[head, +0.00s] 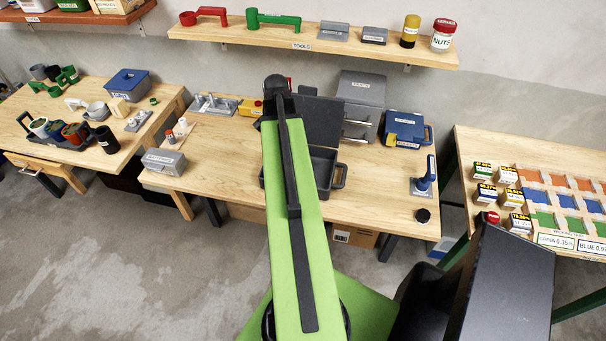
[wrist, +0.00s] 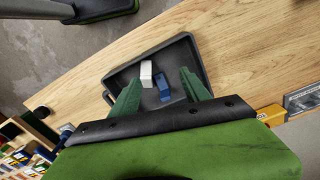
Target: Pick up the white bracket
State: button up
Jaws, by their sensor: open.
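The white bracket (wrist: 147,73) lies in an open dark toolbox (wrist: 114,79) in the wrist view, close beside a blue piece (wrist: 163,87). My gripper (wrist: 160,73) is open, its two green fingers apart over the toolbox. The bracket and the blue piece appear between the fingers, with the bracket nearer the left finger. The height of the fingers above them is hard to tell. In the head view the toolbox (head: 338,173) stands on the middle bench, partly hidden by my green arm. The bracket is not visible there.
The toolbox's raised lid (head: 325,115) stands at its back. A grey drawer cabinet (head: 362,100) and a blue case (head: 405,127) are behind and right. A grey box (head: 163,162) sits at the bench's left. The front right of the bench is mostly clear.

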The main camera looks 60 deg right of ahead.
jog(key=s+d+m, duration=0.3)
jog(key=s+d, duration=0.2)
jog(key=s, duration=0.1)
jog(key=shift+n, duration=0.3)
jog(key=f+b, duration=1.2)
jog(key=shift+w+a, duration=0.1)
jog(key=shift+w, duration=0.15)
jog(key=f+b, duration=0.5)
jog(key=shift+w+d, duration=0.3)
jog(key=shift+r, duration=0.15)
grip_shut()
